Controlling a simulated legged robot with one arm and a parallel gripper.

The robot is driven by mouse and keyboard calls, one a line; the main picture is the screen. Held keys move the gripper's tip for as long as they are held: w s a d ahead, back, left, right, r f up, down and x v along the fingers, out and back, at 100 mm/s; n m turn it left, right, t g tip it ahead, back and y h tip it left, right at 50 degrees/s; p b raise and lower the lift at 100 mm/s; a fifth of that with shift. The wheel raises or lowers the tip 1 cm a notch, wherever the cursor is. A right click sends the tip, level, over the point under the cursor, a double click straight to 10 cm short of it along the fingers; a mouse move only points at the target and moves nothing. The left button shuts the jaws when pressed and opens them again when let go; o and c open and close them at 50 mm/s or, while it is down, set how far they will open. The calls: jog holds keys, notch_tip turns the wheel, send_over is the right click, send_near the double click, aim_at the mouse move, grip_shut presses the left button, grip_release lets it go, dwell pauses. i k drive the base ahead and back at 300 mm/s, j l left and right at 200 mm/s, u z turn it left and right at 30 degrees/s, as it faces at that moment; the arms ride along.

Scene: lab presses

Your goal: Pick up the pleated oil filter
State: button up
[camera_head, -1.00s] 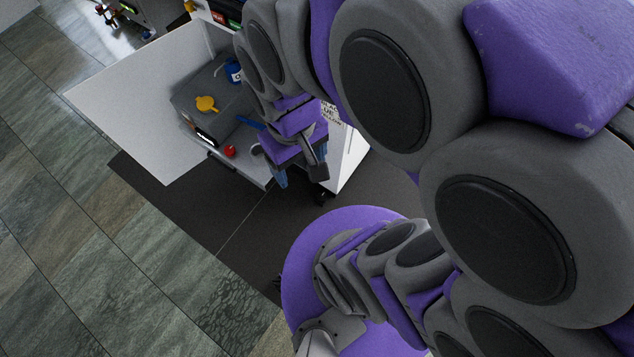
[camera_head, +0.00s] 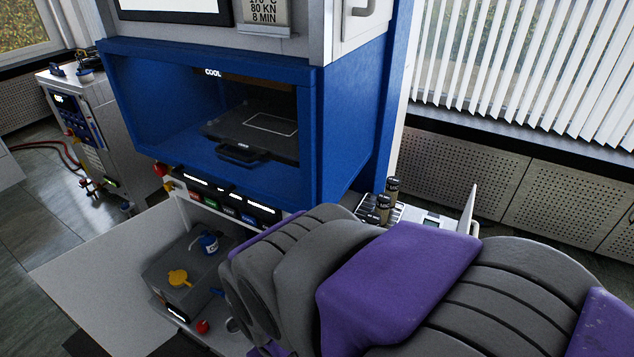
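I cannot make out a pleated oil filter for certain in this view. Two small dark cylinders (camera_head: 388,197) with lighter bands stand on a rack beside the blue press, at the right behind my arm; they are too small to identify. My purple and grey arm crosses the lower right and middle of the picture. My gripper is hidden behind or below it, so its fingers do not show.
The blue press (camera_head: 345,130) has an open bay with a dark platen (camera_head: 255,130). Below stands a grey box (camera_head: 190,275) with a yellow piece (camera_head: 179,278) and a blue container (camera_head: 208,243). A red knob (camera_head: 202,327) sits in front. A white panel (camera_head: 95,270) lies left.

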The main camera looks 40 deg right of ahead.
aim_at(394, 182)
jog(key=z, duration=1.8)
jog(key=k+u, duration=0.15)
jog(key=u, duration=1.8)
jog(key=z, duration=1.9)
jog(key=i+l+u, duration=0.3)
jog(key=l+u, duration=0.3)
jog(key=i+l+u, duration=0.25)
jog(key=l+u, duration=0.3)
jog(key=k+l, duration=0.05)
jog(key=l, duration=0.05)
